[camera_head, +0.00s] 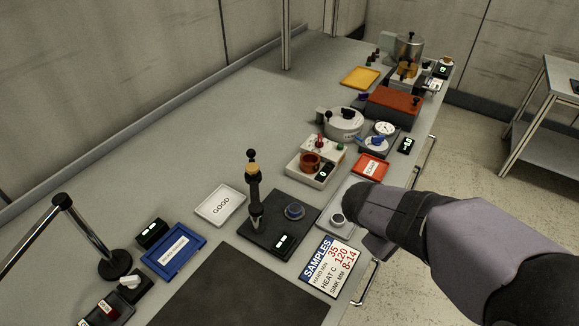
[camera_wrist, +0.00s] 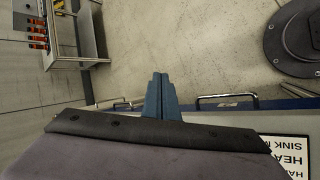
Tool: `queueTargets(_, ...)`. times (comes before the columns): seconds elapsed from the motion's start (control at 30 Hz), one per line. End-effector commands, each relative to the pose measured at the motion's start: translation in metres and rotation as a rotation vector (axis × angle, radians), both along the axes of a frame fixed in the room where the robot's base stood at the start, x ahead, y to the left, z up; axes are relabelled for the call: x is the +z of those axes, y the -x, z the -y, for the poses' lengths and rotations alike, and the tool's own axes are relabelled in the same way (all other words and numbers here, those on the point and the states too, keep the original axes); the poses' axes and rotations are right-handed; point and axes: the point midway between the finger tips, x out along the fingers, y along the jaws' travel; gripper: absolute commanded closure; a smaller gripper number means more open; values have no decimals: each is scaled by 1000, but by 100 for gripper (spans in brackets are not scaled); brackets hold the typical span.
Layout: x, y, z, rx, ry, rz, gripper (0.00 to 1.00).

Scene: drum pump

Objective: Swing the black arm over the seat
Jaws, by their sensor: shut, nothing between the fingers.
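The black arm (camera_head: 255,190) stands upright at the left part of a dark base plate, with a tan band and a black knob at its top. A round blue-grey seat (camera_head: 294,211) sits to its right on the same plate, with clear space between them and nothing over the seat. A small display (camera_head: 284,242) is at the plate's front. My gripper (camera_wrist: 161,95) is shut and empty, its blue fingers pressed together. It is near the table's front edge, well to the right of the black arm and touching nothing that I can see. My arm's dark links cover part of the table edge.
A samples card (camera_head: 330,268) lies in front of the plate. A small cup (camera_head: 338,219) stands on a grey tray right of the seat. A red pot (camera_head: 311,163) is behind. A white GOOD tray (camera_head: 220,205) and blue tray (camera_head: 174,251) lie left.

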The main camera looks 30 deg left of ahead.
Motion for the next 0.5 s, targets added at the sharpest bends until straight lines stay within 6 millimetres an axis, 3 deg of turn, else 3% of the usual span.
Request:
queueTargets(0.03, -2, -7, -29, 86, 34, 46, 100)
queueTargets(0.13, 9, -17, -84, 237, 87, 153, 100)
queueTargets(0.27, 26, -14, -163, 428, 133, 307, 100)
queueTargets(0.37, 40, 2, -229, 572, 145, 437, 100)
queueTargets(0.5, 63, 47, -318, 763, 132, 628, 100)
